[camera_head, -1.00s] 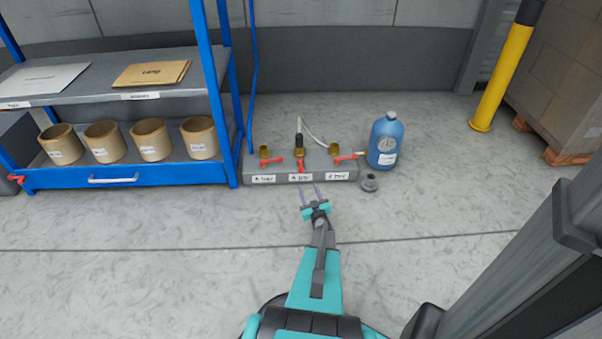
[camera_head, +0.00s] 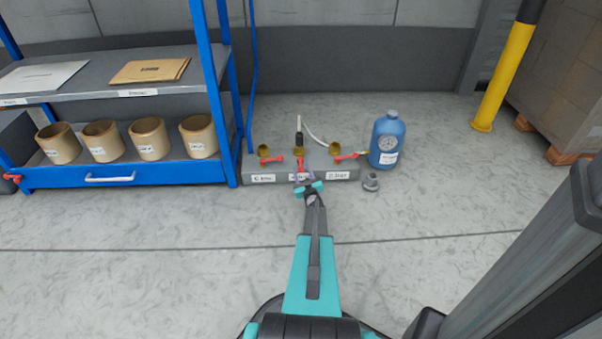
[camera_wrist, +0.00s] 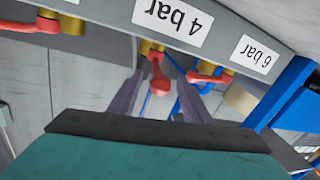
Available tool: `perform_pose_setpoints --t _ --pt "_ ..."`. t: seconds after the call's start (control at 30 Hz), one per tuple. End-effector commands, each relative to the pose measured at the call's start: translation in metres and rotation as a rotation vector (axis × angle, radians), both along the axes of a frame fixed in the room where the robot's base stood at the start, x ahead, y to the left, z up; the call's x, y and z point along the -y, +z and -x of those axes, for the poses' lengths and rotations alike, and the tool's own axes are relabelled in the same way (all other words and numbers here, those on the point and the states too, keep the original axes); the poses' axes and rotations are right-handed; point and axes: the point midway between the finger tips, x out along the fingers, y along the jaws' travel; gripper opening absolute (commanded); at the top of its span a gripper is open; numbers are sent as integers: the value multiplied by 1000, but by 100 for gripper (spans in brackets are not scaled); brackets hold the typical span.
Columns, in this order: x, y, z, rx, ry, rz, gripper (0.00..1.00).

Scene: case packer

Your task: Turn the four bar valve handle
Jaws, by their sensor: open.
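The four bar valve handle (camera_wrist: 157,80) is red and sits by the "4 bar" label (camera_wrist: 174,20), which appears upside down in the wrist view. In the head view it is the middle red handle (camera_head: 300,165) on the grey manifold block (camera_head: 272,179), partly hidden by my gripper. My gripper (camera_head: 302,177) is open, its grey fingers one on each side of the handle in the wrist view (camera_wrist: 156,72). I cannot tell whether either finger touches it.
The left red handle (camera_head: 271,159), labelled 6 bar in the wrist view, and the 2 bar handle (camera_head: 346,156) flank it closely. A blue rack (camera_head: 215,90) stands left. The front floor is clear.

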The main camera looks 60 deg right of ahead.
Motion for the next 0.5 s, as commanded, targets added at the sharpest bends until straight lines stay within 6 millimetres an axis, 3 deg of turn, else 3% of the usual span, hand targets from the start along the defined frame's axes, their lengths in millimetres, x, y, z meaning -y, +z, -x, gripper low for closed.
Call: perform_pose_setpoints --t 0.4,0.5 --pt "4 0 -4 0 0 0 44" --pt "4 0 -4 0 0 0 28"
